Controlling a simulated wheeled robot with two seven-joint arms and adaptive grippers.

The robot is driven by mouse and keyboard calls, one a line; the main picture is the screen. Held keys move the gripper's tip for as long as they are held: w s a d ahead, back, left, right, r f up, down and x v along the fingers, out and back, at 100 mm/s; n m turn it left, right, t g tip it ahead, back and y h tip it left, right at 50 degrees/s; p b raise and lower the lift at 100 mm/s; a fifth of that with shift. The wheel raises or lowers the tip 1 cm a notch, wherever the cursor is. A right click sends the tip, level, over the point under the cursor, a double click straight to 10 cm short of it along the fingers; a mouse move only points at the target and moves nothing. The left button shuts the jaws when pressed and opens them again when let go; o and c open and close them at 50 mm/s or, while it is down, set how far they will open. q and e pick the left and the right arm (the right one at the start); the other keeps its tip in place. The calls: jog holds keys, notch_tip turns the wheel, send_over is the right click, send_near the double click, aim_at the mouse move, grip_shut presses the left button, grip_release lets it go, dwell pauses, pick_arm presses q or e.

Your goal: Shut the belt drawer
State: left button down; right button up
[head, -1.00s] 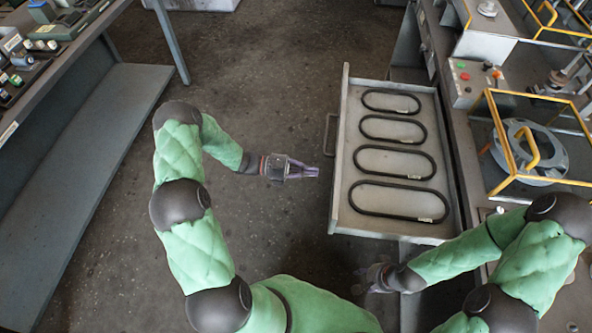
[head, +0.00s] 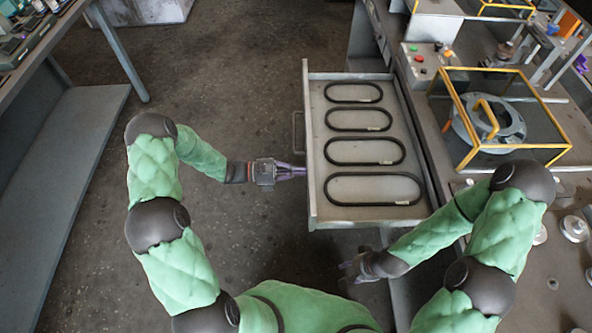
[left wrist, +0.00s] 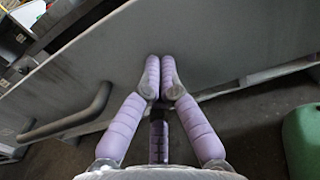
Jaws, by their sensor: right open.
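The belt drawer (head: 317,215) stands pulled out from the bench, with several black belts (head: 376,188) lying flat in it. Its front panel faces left and carries a bar handle (head: 297,132). In the left wrist view the grey drawer front (left wrist: 215,50) fills much of the picture, with the handle (left wrist: 75,115) at left. My left gripper (head: 303,171) points at the front panel, nearer me than the handle. Its purple fingers (left wrist: 160,75) are together with nothing between them. The tips are at or very near the panel; contact is unclear. My right gripper (head: 345,268) is open, below the drawer's near side.
The workbench (head: 440,165) on the right carries a yellow-framed guard (head: 513,148) over a round grey housing (head: 488,125), and a button box (head: 424,62). Another bench with a lower shelf (head: 60,180) stands at left. Bare floor lies between.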

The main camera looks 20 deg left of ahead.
pick_arm(q)
jog(key=p+x, duration=0.1)
jog(key=x, duration=1.5)
jog(key=shift+d+p, duration=0.3)
jog(key=shift+p, duration=0.05)
jog(key=b+x, duration=0.1)
jog(key=x, duration=0.8)
jog(key=b+x, duration=0.1)
jog(key=x, duration=0.7)
jog(key=shift+w+d+f, duration=0.15)
jog(key=shift+d+f, duration=0.05)
jog(key=shift+d, duration=0.2)
jog(key=shift+w+d, duration=0.15)
jog(key=shift+d, duration=0.15)
jog(key=shift+r, duration=0.1)
jog(key=shift+r, duration=0.1)
